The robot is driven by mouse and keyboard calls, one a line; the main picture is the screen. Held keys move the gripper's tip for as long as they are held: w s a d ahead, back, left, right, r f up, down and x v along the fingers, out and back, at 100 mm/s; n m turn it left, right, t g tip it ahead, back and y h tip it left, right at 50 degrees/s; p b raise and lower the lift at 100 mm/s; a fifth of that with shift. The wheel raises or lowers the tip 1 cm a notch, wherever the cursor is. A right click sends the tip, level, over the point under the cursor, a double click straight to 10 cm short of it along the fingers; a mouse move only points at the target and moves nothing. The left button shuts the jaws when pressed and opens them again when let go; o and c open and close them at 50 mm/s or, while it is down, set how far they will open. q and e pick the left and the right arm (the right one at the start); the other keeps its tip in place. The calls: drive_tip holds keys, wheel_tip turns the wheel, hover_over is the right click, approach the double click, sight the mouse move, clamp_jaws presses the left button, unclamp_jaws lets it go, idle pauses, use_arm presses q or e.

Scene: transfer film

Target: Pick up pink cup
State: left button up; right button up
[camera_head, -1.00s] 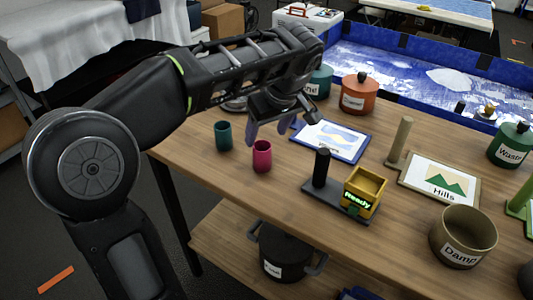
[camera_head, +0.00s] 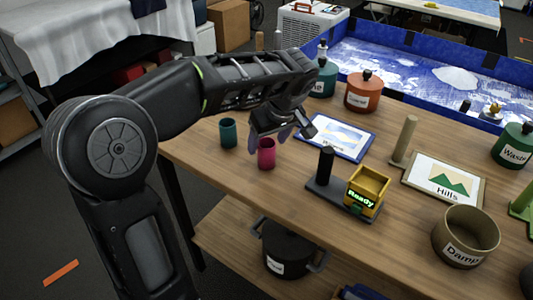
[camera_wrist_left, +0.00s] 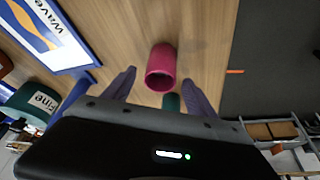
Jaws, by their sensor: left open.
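The pink cup (camera_head: 266,154) stands upright on the wooden table (camera_head: 225,178) near its left front edge. In the left wrist view the pink cup (camera_wrist_left: 161,66) shows ahead of and between the two finger tips, with its open rim toward me. My left gripper (camera_head: 283,133) is open, above and just behind the cup in the head view. Its purple fingers (camera_wrist_left: 160,87) are apart with nothing held between them. I cannot tell how far the cup is from the fingers. My right gripper is not in view.
A teal cup (camera_head: 228,133) stands close left of the pink cup, and partly shows in the wrist view (camera_wrist_left: 171,102). A blue-framed picture (camera_head: 342,137) lies to the right. A black-posted stand with a yellow "Ready" box (camera_head: 368,189) is nearer the front.

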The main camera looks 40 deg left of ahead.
use_arm(q)
drive_tip(key=shift+x, duration=1)
drive_tip(key=shift+c, duration=0.6)
clamp_jaws()
